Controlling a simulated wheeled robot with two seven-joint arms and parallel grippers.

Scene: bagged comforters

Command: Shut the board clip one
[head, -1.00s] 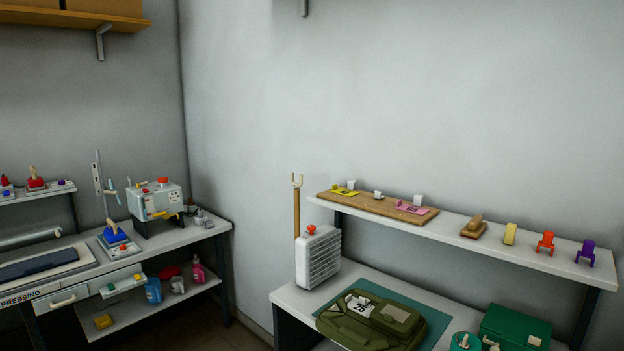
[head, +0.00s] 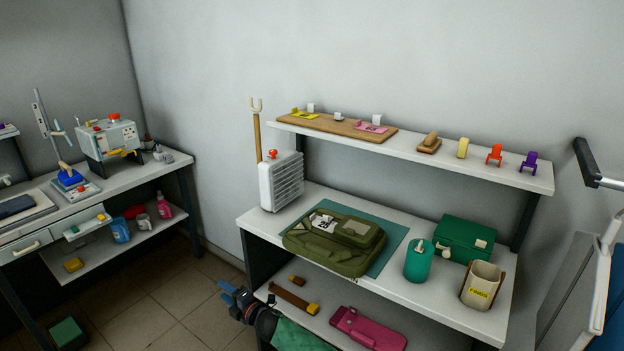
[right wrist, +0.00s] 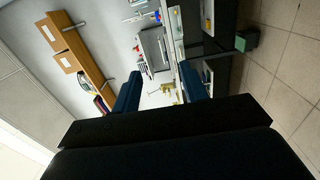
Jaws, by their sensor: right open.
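A wooden board (head: 345,126) lies on the raised shelf against the wall. On it are a yellow flat clip (head: 304,114) at the left and a pink flat clip (head: 371,128) at the right, with small white blocks beside them. I cannot tell which is clip one, and their jaws are too small to read. My right gripper (head: 225,292), with blue fingers, is low in front of the table's left end, well below and apart from the board. Its fingers also show spread and empty in the right wrist view (right wrist: 161,89). My left gripper is not in view.
Below the raised shelf (head: 470,165), the table holds a white heater-like box (head: 281,182), a green bag (head: 330,247), a teal canister (head: 418,262), a green box (head: 464,238) and a beige bin (head: 482,285).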

